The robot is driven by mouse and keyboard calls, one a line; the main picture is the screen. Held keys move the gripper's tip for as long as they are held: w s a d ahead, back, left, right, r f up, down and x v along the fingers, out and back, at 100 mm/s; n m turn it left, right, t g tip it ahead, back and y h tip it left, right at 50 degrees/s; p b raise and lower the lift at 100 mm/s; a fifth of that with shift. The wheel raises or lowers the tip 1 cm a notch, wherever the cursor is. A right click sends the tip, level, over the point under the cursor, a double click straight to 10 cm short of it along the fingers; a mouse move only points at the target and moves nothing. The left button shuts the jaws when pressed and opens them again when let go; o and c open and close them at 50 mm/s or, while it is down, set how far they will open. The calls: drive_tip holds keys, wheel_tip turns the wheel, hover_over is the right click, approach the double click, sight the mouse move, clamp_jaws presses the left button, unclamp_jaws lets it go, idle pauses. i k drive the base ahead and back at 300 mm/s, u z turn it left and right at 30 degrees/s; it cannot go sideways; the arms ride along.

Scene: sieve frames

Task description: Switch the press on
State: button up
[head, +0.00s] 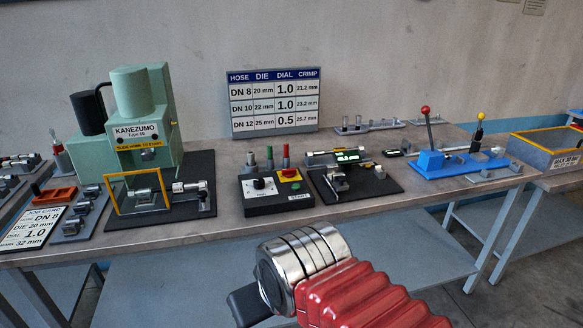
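The press (135,115) is a green machine marked KANEZUMO Type 60, standing at the left of the bench with a black cylinder at its side. A yellow frame (118,208) stands in front of its tooling. A black control box (275,205) sits to its right, with a dial (260,183) on a white face, a red button (289,173) on a yellow plate, and a small green button (296,187). My gripper (246,304) shows only as a dark part beyond my arm's metal rings, low in front of the bench, apart from the box. Its fingers cannot be made out.
A device with a lit green display (348,156) stands right of the box. Farther right are a blue lever unit (432,163) and a grey bin (540,150) with a yellow rim. A job card (30,228) and small metal parts lie at left. A settings chart (273,101) stands behind.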

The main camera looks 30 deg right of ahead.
sight(287, 172)
drive_tip(key=u, duration=0.05)
drive_tip(key=i, duration=1)
drive_tip(key=z, duration=0.05)
